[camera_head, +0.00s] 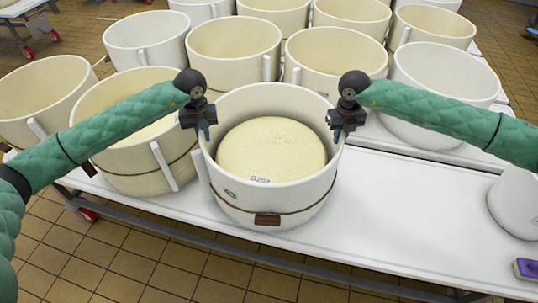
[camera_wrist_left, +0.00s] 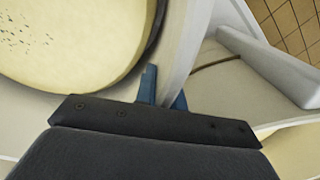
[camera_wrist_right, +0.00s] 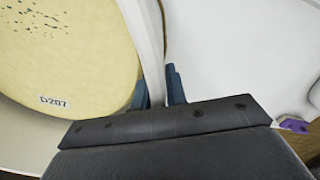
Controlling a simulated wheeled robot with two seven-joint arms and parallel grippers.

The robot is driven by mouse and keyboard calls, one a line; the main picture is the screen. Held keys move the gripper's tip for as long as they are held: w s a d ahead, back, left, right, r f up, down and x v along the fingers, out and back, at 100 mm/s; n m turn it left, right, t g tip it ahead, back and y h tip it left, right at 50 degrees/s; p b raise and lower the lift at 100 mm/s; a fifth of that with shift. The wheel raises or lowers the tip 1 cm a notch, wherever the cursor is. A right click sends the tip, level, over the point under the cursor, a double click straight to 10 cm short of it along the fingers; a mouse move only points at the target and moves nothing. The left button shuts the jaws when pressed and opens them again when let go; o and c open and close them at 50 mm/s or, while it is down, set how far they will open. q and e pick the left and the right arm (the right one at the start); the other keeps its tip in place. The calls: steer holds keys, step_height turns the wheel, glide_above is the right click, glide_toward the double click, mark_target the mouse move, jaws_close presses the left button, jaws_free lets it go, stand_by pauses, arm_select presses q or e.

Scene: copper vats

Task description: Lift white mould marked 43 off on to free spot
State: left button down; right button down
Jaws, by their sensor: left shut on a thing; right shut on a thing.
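The white mould (camera_head: 265,215) stands upright at the front of the white table, with a dark strap and a brown tag. A small dark mark shows on its front left, too small to read. Inside it is a pale yellow cheese (camera_head: 272,150) labelled D207, its top below the rim. My left gripper (camera_head: 207,132) is shut on the mould's left wall, fingers astride it in the left wrist view (camera_wrist_left: 162,88). My right gripper (camera_head: 337,133) is shut on the right wall, also astride it in the right wrist view (camera_wrist_right: 159,86). I cannot tell whether the mould touches the table.
Cream moulds (camera_head: 128,160) stand close on the left, and several more stand behind. A white mould (camera_head: 440,85) stands at the back right. The white table (camera_head: 420,205) is bare to the right, up to a white vessel (camera_head: 517,200) and a purple object (camera_head: 527,268).

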steer(key=shift+r, duration=0.15)
step_height(320, 180, up, 18)
steer(key=p, duration=1.8)
steer(key=shift+r, duration=0.15)
steer(key=shift+d, duration=0.1)
stand_by(0.4)
